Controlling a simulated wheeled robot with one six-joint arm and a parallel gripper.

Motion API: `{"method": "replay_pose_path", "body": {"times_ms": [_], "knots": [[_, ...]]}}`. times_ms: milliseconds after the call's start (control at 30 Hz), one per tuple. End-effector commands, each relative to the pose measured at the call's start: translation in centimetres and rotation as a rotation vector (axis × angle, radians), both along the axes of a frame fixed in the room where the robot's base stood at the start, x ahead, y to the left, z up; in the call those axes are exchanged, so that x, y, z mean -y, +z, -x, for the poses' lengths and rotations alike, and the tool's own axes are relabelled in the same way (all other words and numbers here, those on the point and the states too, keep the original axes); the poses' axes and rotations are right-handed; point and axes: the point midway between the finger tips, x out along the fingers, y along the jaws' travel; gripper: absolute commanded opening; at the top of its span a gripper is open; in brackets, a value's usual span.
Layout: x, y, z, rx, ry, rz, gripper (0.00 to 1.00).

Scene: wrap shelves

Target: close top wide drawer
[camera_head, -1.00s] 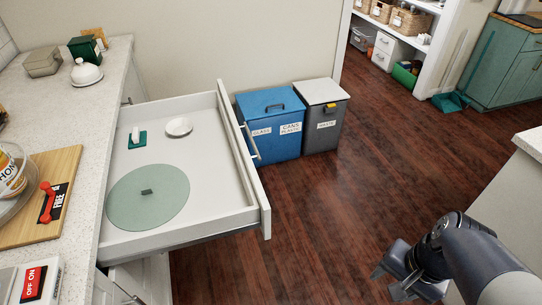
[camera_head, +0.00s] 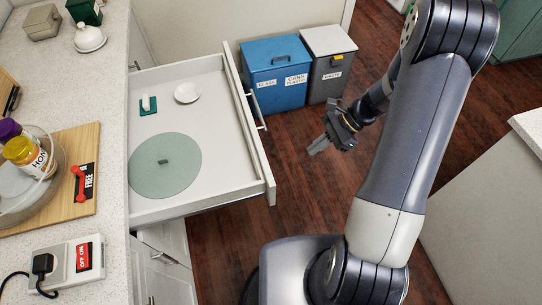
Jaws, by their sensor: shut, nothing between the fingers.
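The top wide drawer (camera_head: 225,190) is white and stands pulled far out from under the counter. Its front panel (camera_head: 250,135) faces right and carries a long metal handle (camera_head: 256,110). Inside lie a round pale green mat (camera_head: 180,180), a small white dish (camera_head: 187,92) and a small green piece with a white top (camera_head: 149,104). My gripper (camera_head: 316,148) is shut and empty in front of the drawer, to the right of the panel and clear of it. Its fingers point left and down.
A blue bin (camera_head: 274,78) and a grey bin (camera_head: 330,68) stand beyond the drawer by the wall. The counter (camera_head: 110,150) on the left holds a board (camera_head: 65,200) and jars (camera_head: 28,158). A light counter (camera_head: 480,200) stands at the right. Wood floor lies between.

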Motion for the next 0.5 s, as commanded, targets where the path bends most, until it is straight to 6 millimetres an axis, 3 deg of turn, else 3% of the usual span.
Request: {"method": "replay_pose_path", "body": {"times_ms": [267,500], "knots": [[-2.1,-2.1,0.6,-0.009,-0.002,-0.005,0.0],[-5.6,-5.7,1.7,-0.009,0.001,-0.004,0.0]]}}
